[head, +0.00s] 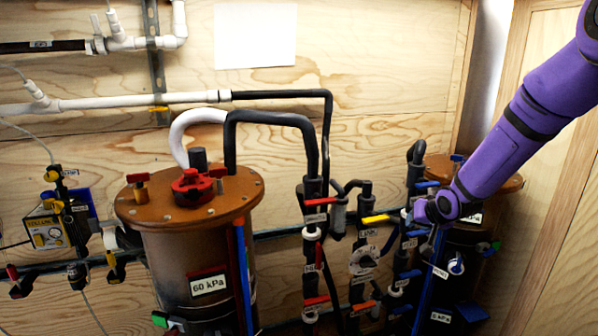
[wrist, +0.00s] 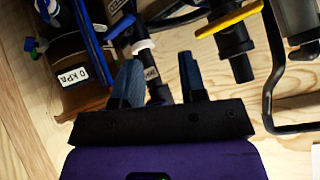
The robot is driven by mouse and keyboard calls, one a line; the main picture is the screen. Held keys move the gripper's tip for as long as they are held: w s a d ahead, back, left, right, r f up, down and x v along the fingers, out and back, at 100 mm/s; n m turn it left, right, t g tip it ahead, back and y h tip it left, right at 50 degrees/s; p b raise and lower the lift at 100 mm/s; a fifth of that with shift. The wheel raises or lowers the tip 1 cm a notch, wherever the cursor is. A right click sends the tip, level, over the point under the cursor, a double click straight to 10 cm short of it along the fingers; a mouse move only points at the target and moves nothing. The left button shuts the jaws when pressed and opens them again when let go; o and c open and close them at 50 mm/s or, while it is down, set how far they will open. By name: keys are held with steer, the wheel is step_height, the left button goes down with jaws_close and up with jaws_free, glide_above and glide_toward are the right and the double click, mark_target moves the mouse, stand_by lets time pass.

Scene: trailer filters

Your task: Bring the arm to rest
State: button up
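My purple arm (head: 515,125) reaches in from the upper right in the head view. My gripper (head: 413,216) is at its lower end, in front of the right-hand tank (head: 511,183) and beside the black valve pipes. In the wrist view my gripper (wrist: 160,78) shows two blue fingers standing apart, with nothing clearly held between them. I cannot tell whether the fingers touch any pipe.
A large brown-lidded tank (head: 190,250) marked 60 kPa stands left of centre. Black pipes with red handles (head: 317,202) and a yellow handle (head: 375,219) stand between the tanks. A gauge box (head: 47,232) is at far left. A wooden wall (head: 380,60) is behind.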

steer(key=s+r+n+g+h, duration=0.1)
steer(key=s+r+g+h, duration=0.1)
steer(key=s+r, duration=1.55)
steer(key=s+a+r+g, duration=0.1)
steer(key=s+r, duration=0.1)
steer(key=s, duration=0.9)
steer(key=s+a+r+n, duration=0.1)
steer(key=s, duration=1)
steer(key=shift+s+a+r+g+y, duration=0.25)
steer(key=shift+s+r+g+y, duration=0.1)
steer(key=shift+r+g+y, duration=0.05)
